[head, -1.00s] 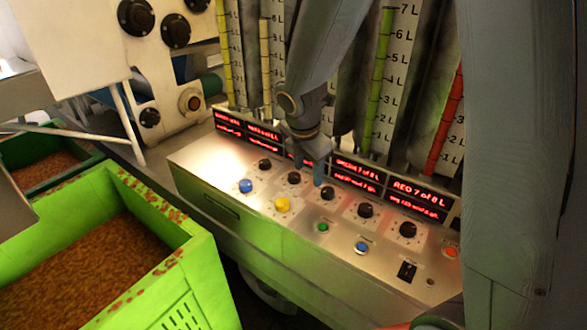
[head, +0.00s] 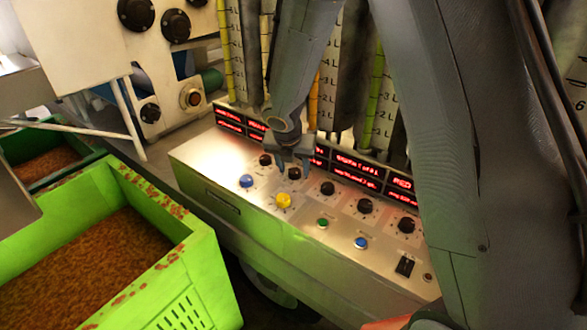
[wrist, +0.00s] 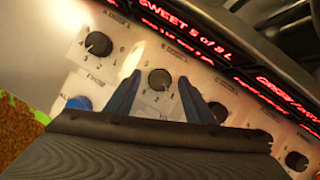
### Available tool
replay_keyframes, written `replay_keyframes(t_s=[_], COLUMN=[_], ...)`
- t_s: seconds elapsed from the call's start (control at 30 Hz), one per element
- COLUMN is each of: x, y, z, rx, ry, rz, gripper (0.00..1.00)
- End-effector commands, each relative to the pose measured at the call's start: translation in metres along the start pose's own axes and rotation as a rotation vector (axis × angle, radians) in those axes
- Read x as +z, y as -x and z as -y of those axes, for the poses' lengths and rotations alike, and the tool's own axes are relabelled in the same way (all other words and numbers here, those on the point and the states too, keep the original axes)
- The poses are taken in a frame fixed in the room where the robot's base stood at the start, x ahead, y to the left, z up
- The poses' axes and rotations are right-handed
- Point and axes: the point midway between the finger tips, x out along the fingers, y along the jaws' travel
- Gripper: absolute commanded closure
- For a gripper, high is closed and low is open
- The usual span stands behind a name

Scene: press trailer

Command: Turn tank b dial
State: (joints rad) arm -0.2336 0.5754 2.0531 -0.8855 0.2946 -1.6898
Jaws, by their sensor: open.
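A row of black dials with white pointer marks runs along the sloped metal console. My gripper (head: 293,158) is open, jaws down, over the second dial from the left (head: 294,173). In the wrist view that dial (wrist: 160,79) shows between the two blue fingers of my gripper (wrist: 160,77), with gaps on both sides. Whether the fingertips reach down beside it, I cannot tell. The first dial (wrist: 98,44) is to its left and a third dial (wrist: 217,111) is behind the right finger. The small dial labels are too blurred to read surely.
The console (head: 228,208) also carries a blue button (head: 246,181), a yellow button (head: 284,200) and a green button (head: 322,223). Red displays (head: 345,165) and gauge tubes stand behind. A green crate (head: 190,258) of brown material stands at left.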

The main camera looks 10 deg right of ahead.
Motion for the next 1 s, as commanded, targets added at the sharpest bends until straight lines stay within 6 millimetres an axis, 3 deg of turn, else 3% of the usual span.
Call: replay_keyframes(t_s=[0.33,0.57,1.0], x=[0.0003,0.0002,-0.0002], y=[-0.0045,-0.0044,-0.0047], z=[0.0,0.0001,-0.0009], rx=[0.001,0.001,-0.034], ry=[-0.001,-0.001,-0.082], rz=[0.0,0.0,0.0], gripper=[0.52,0.9,0.92])
